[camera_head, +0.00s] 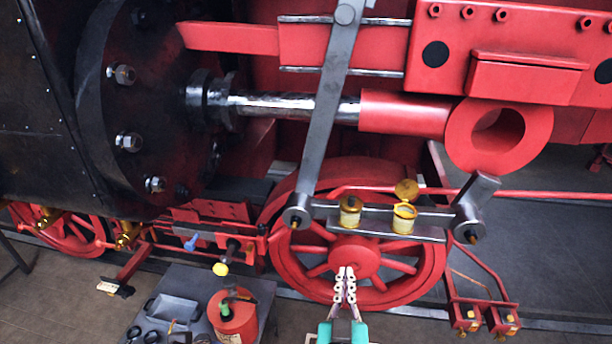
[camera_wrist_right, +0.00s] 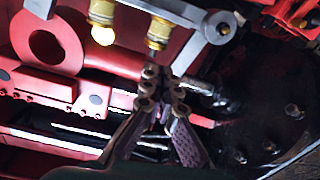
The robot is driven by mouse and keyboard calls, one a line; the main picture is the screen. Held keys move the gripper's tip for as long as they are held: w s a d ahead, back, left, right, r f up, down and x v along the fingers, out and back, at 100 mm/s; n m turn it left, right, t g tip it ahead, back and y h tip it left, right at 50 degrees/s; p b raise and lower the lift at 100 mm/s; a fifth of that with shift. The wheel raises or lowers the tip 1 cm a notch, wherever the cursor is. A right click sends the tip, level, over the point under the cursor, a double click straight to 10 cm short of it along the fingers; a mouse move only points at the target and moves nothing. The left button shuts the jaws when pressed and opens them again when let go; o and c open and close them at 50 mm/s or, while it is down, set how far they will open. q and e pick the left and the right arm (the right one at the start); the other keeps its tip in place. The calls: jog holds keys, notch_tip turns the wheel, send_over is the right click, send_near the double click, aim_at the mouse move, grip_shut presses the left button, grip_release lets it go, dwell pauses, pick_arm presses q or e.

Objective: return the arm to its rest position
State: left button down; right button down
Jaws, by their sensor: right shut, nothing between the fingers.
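My right gripper (camera_head: 345,273) is at the bottom middle of the head view, pointing up in the picture, in front of the red spoked wheel (camera_head: 400,262). Its fingers are together with nothing between them. In the right wrist view the gripper (camera_wrist_right: 160,78) also shows shut and empty, with the locomotive's running gear beyond it. I cannot tell how far the fingertips are from the wheel. My left gripper is in neither view.
A grey lever (camera_head: 335,95) hangs above. At lower left a grey table (camera_head: 262,292) holds a red oil can (camera_head: 234,318) and tools.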

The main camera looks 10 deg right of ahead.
jog(key=s+d+f+g+b, duration=0.1)
jog(key=d+f+g+b, duration=0.3)
jog(key=f, duration=0.5)
jog(key=s+d+f+g+b, duration=0.1)
jog(key=d+f+g+b, duration=0.3)
jog(key=f, duration=0.5)
jog(key=s+a+f+n+g+y+b, duration=0.1)
jog(key=s+a+f+g+y+b, duration=0.1)
jog(key=s+f+y+b, duration=0.2)
notch_tip(320, 180, down, 4)
jog(key=b, duration=0.3)
jog(key=shift+a+g, duration=0.25)
jog(key=shift+g, duration=0.15)
jog(key=shift+f, duration=0.15)
